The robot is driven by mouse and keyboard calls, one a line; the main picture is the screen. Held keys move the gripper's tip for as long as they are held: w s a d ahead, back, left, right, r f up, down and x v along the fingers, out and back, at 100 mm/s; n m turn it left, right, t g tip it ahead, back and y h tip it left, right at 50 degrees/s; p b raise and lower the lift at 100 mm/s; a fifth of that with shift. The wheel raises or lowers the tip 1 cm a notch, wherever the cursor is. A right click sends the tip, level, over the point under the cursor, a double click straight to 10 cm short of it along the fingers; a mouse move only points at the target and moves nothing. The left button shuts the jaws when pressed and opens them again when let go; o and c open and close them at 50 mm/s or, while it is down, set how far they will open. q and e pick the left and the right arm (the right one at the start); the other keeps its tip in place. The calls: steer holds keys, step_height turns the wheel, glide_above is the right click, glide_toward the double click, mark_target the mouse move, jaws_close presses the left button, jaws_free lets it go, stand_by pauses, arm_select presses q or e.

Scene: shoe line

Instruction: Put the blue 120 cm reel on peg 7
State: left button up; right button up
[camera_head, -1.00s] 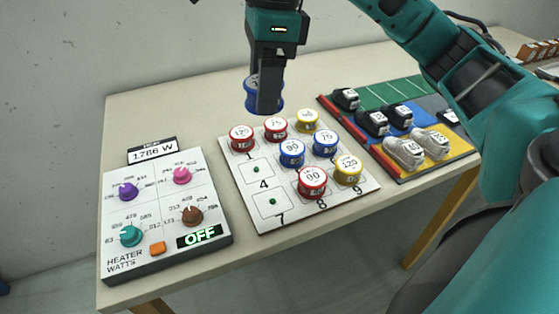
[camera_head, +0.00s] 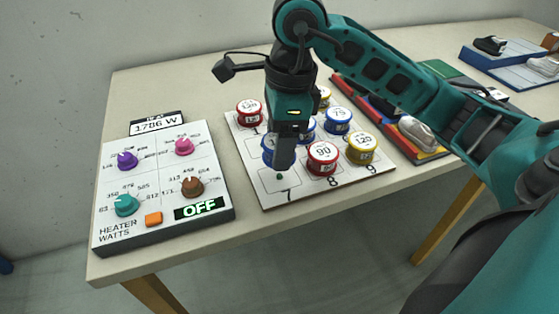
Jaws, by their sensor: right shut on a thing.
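My right gripper (camera_head: 284,163) is shut on a blue reel (camera_head: 267,150), which shows mostly to the left of the fingers; its label is largely hidden. The reel is over the left column of the white numbered board (camera_head: 310,190), just behind the peg 7 spot. Peg 7 (camera_head: 279,177) is a small dark green peg, bare, just below the fingertips in the picture. Peg 4 is hidden behind the gripper and reel. I cannot tell how far the reel is above the board. My left gripper is not in view.
A red 90 reel (camera_head: 322,158) stands on spot 8, right beside the gripper. A yellow reel (camera_head: 361,148), blue reels (camera_head: 338,120) and a red reel (camera_head: 249,113) stand on other pegs. The heater panel (camera_head: 165,225) is to the left; shoes on coloured mats (camera_head: 430,155) are to the right.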

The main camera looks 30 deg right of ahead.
mark_target(279, 175)
step_height(279, 175, down, 4)
steer(key=shift+f+b, duration=0.1)
steer(key=shift+b, duration=0.3)
steer(key=shift+f+b, duration=0.5)
steer(key=shift+b, duration=0.1)
steer(key=o, duration=1.1)
steer(key=shift+c, duration=0.2)
steer(key=shift+r, duration=0.1)
